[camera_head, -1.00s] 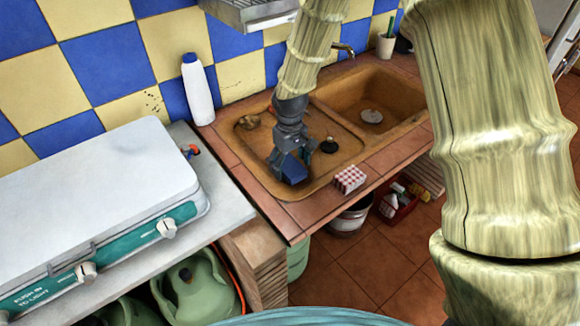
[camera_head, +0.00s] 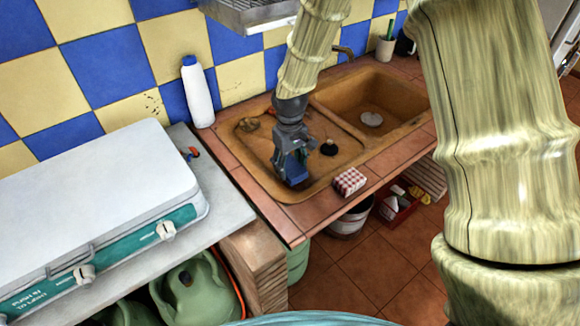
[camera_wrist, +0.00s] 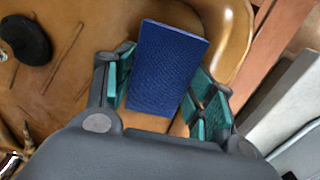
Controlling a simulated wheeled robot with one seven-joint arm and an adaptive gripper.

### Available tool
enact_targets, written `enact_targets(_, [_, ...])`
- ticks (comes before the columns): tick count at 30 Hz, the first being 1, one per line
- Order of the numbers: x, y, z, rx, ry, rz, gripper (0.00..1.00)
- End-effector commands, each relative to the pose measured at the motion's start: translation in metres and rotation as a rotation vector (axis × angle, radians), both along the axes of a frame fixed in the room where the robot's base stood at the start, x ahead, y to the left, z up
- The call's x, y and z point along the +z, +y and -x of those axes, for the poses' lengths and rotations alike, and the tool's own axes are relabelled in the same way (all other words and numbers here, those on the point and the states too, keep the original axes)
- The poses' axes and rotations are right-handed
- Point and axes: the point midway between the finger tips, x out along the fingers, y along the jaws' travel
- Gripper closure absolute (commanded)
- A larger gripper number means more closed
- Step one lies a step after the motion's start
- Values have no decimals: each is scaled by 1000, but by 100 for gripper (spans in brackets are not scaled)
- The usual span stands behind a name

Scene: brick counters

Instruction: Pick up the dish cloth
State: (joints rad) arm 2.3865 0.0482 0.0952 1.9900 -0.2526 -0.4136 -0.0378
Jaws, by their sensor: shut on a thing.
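The dish cloth looks like a folded, textured dark blue rectangle (camera_wrist: 166,62) in the wrist view. It lies between the two green-padded fingers of my gripper (camera_wrist: 163,92), which are shut on it from both sides. In the head view my gripper (camera_head: 291,165) points down over the near left part of the brown sink's drainboard, and the blue cloth (camera_head: 295,174) shows at its fingertips. I cannot tell whether the cloth touches the drainboard.
A red-and-white checkered block (camera_head: 349,181) sits on the tiled counter edge right of my gripper. A black stopper (camera_head: 328,148) lies on the drainboard. The sink basin (camera_head: 385,98) is at the right. A white bottle (camera_head: 197,92) and a camping stove (camera_head: 95,205) stand left.

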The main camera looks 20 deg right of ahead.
Motion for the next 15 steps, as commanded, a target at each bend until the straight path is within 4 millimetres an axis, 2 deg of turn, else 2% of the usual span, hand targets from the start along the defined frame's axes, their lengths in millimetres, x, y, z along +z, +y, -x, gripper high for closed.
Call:
enact_targets(8, [26,0,-1,-2,-4,-1,65])
enact_targets(15, [29,-4,42,-1,-1,0,65])
